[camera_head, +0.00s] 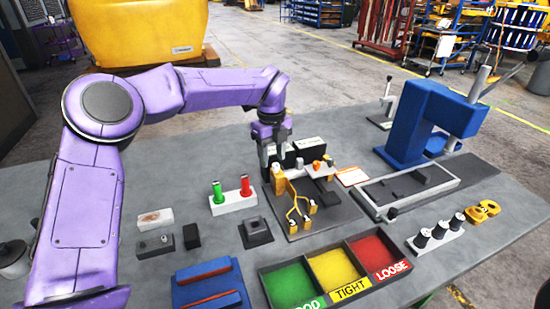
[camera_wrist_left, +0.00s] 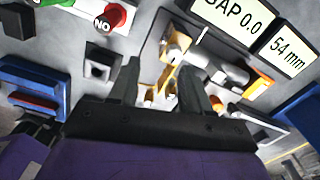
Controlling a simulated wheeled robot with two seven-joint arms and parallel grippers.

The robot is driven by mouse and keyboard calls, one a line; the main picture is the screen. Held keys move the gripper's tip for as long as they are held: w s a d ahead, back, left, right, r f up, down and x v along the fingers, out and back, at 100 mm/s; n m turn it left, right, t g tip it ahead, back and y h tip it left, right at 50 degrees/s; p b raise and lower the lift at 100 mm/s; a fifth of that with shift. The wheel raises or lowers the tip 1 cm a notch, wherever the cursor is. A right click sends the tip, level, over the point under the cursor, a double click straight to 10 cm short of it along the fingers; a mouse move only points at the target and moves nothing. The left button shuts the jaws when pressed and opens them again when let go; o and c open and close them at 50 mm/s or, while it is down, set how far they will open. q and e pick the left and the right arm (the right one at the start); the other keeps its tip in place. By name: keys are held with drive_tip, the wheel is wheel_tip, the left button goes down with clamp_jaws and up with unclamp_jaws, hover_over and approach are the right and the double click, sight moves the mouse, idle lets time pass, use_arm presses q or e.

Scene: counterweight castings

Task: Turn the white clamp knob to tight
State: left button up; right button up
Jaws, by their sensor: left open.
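A small fixture on a dark base plate (camera_head: 318,215) holds yellow brackets and several knobs. My right gripper is not in view.
Green and red buttons (camera_head: 231,200) stand left of the fixture. Green, yellow and red bins (camera_head: 337,242) marked TIGHT and LOOSE on two are in front. A blue press (camera_head: 420,118) is at right. Display panels (camera_wrist_left: 230,15) read GAP 0.0 and 54 mm.

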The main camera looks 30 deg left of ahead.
sight(276, 165)
use_arm(q)
drive_tip(key=w+f, duration=0.1)
drive_tip(key=f, duration=0.1)
drive_tip(key=w+f, duration=0.1)
drive_tip(key=shift+w+d+f, duration=0.15)
drive_tip(key=shift+w+f, duration=0.15)
drive_tip(key=shift+f, duration=0.1)
drive_tip(key=shift+w+f, duration=0.1)
drive_tip(key=shift+w, duration=0.1)
drive_tip(key=shift+s, duration=0.2)
drive_tip(key=shift+s+r, duration=0.35)
drive_tip(key=c, duration=0.4)
clamp_jaws()
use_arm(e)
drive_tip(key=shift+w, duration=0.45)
